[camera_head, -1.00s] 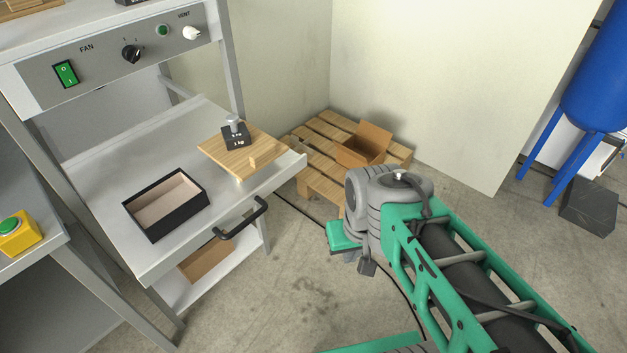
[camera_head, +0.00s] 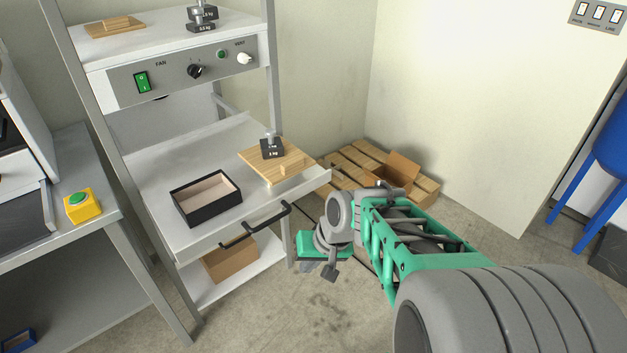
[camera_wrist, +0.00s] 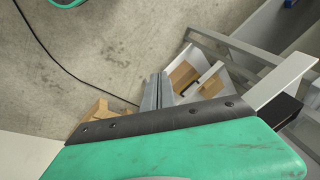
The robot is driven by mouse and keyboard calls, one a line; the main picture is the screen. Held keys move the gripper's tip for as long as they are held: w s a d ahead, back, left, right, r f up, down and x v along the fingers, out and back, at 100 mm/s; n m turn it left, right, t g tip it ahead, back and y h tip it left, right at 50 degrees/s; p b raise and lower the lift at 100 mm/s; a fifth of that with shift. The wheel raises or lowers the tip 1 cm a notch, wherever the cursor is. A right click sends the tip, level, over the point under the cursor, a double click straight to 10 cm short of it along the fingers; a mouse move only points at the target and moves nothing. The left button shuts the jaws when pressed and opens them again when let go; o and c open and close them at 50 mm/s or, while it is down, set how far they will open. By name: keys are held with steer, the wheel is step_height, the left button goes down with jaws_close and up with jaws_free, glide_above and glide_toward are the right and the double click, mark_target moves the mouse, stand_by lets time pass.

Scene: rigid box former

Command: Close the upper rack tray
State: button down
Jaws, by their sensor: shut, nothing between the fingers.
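The upper rack tray (camera_head: 205,155) is a pale metal tray pulled out of the rack below the control panel. Its black bar handle (camera_head: 262,224) is on the front face. My gripper (camera_head: 310,266) is in front of the rack, to the right of the handle and lower in the picture, apart from it. The green wrist partly hides its fingers. In the wrist view my gripper (camera_wrist: 157,90) shows two grey fingers shut together with nothing between them. Parts of the rack show to the right of the fingers there.
On the tray are an open black box (camera_head: 206,198) and a wooden board (camera_head: 275,165) with a dark weight (camera_head: 271,148). A cardboard box (camera_head: 230,260) sits on the shelf below. A pallet (camera_head: 340,172) stands behind my arm. A table with a yellow button box (camera_head: 82,206) is left.

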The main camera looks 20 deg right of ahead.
steer(key=w+d+r+m+t+y+p, duration=0.2)
steer(key=w+d+m+t+y+p, duration=0.15)
steer(key=w+d+m, duration=0.3)
steer(key=m+t+h, duration=0.2)
steer(key=m+t, duration=0.4)
steer(key=t, duration=0.1)
glide_toward(319, 180)
steer(key=shift+n+y, duration=0.25)
steer(key=shift+n, duration=0.1)
steer(key=p+x, duration=0.1)
steer(key=x, duration=0.5)
steer(key=shift+w+f, duration=0.15)
steer(key=shift+w, duration=0.1)
steer(key=shift+w, duration=0.1)
